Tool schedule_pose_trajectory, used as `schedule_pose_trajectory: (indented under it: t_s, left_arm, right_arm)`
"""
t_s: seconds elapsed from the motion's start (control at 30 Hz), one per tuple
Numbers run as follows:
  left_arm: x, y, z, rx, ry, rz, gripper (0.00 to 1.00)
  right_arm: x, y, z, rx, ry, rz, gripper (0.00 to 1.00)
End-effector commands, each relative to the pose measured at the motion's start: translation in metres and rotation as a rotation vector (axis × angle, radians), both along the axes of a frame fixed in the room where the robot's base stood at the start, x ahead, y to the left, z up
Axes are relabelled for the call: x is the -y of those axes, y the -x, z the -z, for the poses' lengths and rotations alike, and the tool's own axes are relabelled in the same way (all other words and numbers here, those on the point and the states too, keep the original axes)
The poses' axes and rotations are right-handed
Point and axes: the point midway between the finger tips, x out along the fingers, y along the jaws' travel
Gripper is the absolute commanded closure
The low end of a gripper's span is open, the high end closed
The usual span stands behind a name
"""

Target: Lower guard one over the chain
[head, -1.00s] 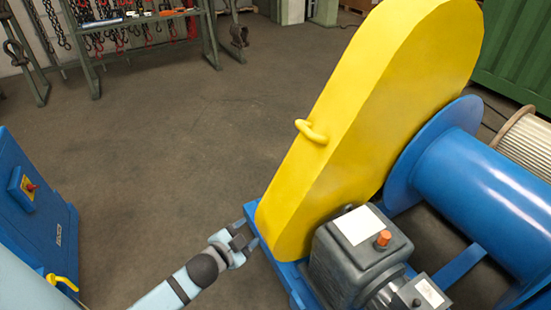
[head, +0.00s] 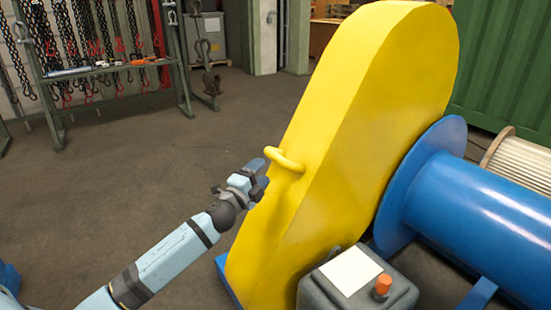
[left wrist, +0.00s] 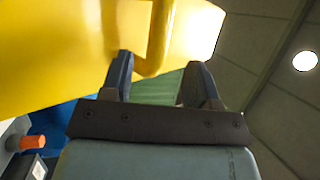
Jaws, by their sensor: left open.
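The yellow chain guard (head: 355,130) stands upright on the blue frame (head: 228,280). It covers whatever is behind it, and no chain shows. A yellow handle (head: 285,160) sticks out from its near left edge. My left gripper (head: 262,176) is just left of and slightly below the handle. In the left wrist view the left gripper (left wrist: 160,80) is open. The handle (left wrist: 158,45) reaches down toward the gap between its two fingers, and the guard (left wrist: 60,50) fills the upper left. I cannot tell whether either finger touches the handle. My right gripper is not in view.
A grey gearbox (head: 355,285) with an orange cap (head: 383,284) sits right of the guard's foot. A blue drum (head: 480,205) lies to the right. A rack (head: 110,75) with hanging chains stands at the back left. The floor (head: 130,180) left of the guard is clear.

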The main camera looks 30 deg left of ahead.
Motion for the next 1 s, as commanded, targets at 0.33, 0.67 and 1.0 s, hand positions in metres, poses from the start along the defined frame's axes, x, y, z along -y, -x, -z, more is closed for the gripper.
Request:
schedule_pose_trajectory:
  t_s: [0.33, 0.67, 1.0]
  left_arm:
    - [-0.001, -0.062, -0.013, 0.000, 0.001, -0.001, 0.45]
    - [-0.001, -0.079, -0.016, -0.002, 0.002, 0.001, 0.45]
    - [-0.001, -0.079, -0.016, -0.001, 0.002, 0.000, 0.80]
  right_arm:
    - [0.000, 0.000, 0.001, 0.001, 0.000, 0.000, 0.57]
    - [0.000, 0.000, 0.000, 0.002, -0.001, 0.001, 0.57]
    - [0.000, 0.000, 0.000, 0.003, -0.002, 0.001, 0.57]
